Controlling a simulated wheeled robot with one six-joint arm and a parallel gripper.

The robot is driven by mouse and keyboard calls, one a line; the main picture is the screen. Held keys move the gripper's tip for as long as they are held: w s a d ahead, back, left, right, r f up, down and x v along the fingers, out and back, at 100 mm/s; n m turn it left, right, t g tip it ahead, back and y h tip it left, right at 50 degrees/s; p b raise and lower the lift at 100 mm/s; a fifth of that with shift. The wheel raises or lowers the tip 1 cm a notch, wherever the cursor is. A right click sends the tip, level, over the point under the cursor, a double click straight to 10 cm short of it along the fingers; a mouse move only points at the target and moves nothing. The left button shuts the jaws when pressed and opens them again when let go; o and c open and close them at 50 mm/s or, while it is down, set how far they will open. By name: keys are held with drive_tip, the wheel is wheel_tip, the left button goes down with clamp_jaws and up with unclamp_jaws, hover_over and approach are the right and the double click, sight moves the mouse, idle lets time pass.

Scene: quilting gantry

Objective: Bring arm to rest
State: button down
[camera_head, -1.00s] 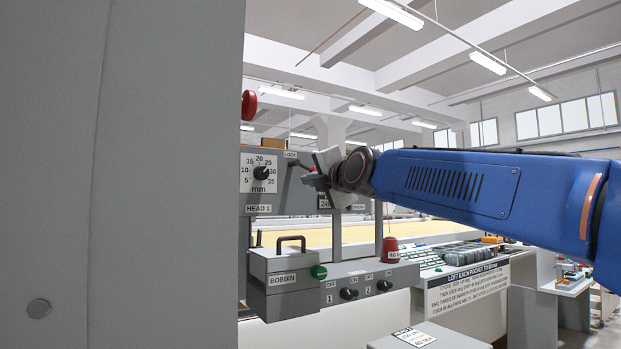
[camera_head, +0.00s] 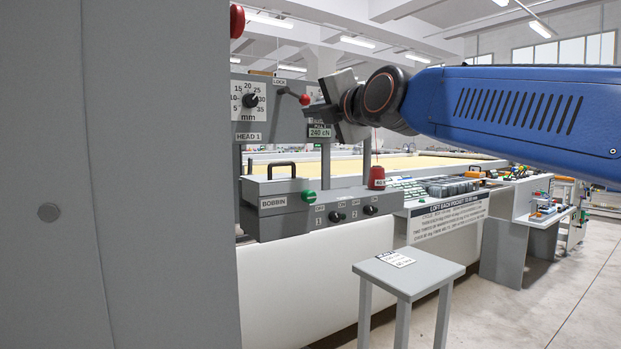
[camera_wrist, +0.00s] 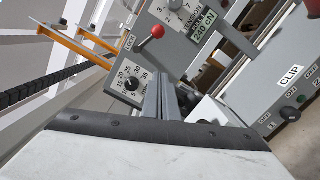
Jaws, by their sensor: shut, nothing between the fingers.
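My arm is stretched out from the right in the head view. My gripper (camera_head: 312,108) is in front of the grey machine head panel (camera_head: 272,128), close to the LOCK lever with its red knob (camera_head: 305,99). In the wrist view my gripper's fingers (camera_wrist: 163,80) are together with nothing between them. The red knob (camera_wrist: 152,32) shows beyond the fingertips, apart from them in the picture. The mm dial (camera_head: 250,101) is left of the lever in the head view. Part of the panel behind my wrist is hidden.
A large grey panel (camera_head: 120,170) fills the left. The BOBBIN box (camera_head: 275,198) and a switch box (camera_head: 340,214) sit below the head. A red cone (camera_head: 377,177) stands behind them. A grey stool (camera_head: 425,272) stands in front; the floor at right is clear.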

drive_tip(key=s+d+f+m+g+h, duration=0.2)
drive_tip(key=s+d+f+m, duration=0.3)
drive_tip(key=f, duration=0.5)
drive_tip(key=s+d+f+m+g+h, duration=0.1)
drive_tip(key=s+d+f+m+h, duration=0.1)
drive_tip(key=d+f+m, duration=0.45)
drive_tip(key=s+d+f+m+g+h, duration=0.2)
drive_tip(key=s+d+f+m, duration=0.3)
drive_tip(key=f, duration=0.7)
drive_tip(key=s+d+f+m+g+h, duration=0.1)
drive_tip(key=s+d+f+m+g, duration=0.1)
drive_tip(key=s+d+f+m, duration=0.2)
drive_tip(key=s+d+f+m+g+h, duration=0.1)
drive_tip(key=s+d+f+m, duration=0.3)
drive_tip(key=s+f, duration=0.5)
drive_tip(key=s+d+f+m+g+h, duration=0.1)
drive_tip(key=s+d+f+m+g, duration=0.2)
drive_tip(key=f, duration=0.9)
drive_tip(key=s+d+m, duration=0.1)
drive_tip(key=s, duration=0.2)
drive_tip(key=shift+s+d+f, duration=0.25)
drive_tip(key=shift+s, duration=0.15)
